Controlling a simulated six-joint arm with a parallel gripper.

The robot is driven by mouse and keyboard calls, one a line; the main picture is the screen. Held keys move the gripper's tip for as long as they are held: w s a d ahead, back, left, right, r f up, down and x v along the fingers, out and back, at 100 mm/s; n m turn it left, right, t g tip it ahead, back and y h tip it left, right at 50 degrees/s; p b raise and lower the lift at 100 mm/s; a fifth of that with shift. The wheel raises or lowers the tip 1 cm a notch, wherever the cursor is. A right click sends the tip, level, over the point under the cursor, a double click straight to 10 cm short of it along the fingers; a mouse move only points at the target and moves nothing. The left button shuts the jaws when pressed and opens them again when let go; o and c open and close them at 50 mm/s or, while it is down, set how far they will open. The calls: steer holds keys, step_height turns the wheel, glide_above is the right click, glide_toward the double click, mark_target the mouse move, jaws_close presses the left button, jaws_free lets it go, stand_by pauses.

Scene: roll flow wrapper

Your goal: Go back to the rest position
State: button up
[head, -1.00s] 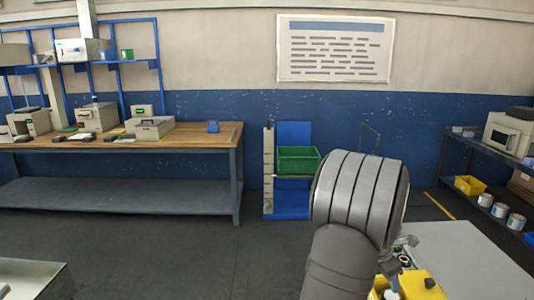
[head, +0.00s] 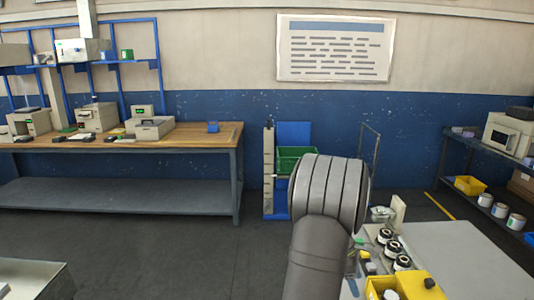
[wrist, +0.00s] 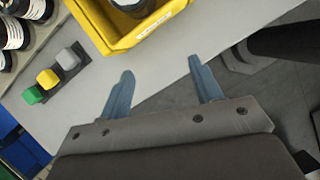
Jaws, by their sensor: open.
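My gripper (wrist: 163,92) shows in the wrist view with its two blue-grey fingers spread apart. Nothing is between the fingers. It hangs over the edge of a light grey table top (wrist: 170,75), with the dark floor below at the right. In the head view only my arm shows, and the gripper is hidden behind it.
A yellow bin (wrist: 125,30) lies just beyond the fingers; it also shows in the head view (head: 415,287). Green, yellow and grey blocks (wrist: 48,78) sit left of it, near several dark jars (wrist: 15,32). A green crate (head: 292,158) stands on a blue stand behind my arm.

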steer(key=a+f+m+g+y, duration=0.1)
steer(key=a+f+m+y, duration=0.1)
steer(key=a+f+m, duration=0.3)
steer(key=a+f+m+g+y, duration=0.2)
steer(key=a+f+m, duration=0.4)
steer(key=a, duration=0.7)
steer(key=shift+a+f+m, duration=0.15)
steer(key=shift+a+m, duration=0.25)
steer(key=shift+m, duration=0.8)
steer(key=shift+s, duration=0.1)
steer(key=o, duration=0.9)
steer(key=w+d+r+t+y, duration=0.2)
steer(key=d+r, duration=0.6)
steer(key=d, duration=0.4)
steer(key=s+d+r+t+h, duration=0.1)
steer(key=s+d+r+t, duration=0.1)
steer(key=s+d+r, duration=0.5)
steer(key=s+d+r+t, duration=0.2)
steer(key=d+r+t, duration=0.1)
steer(key=d+r, duration=0.7)
steer(key=s+d+r+t+h, duration=0.1)
steer(key=s+d+r+t, duration=0.1)
steer(key=s+d+r, duration=0.55)
steer(key=w+d+f, duration=0.3)
steer(key=w+f, duration=0.3)
steer(key=f, duration=0.3)
steer(key=shift+d, duration=0.15)
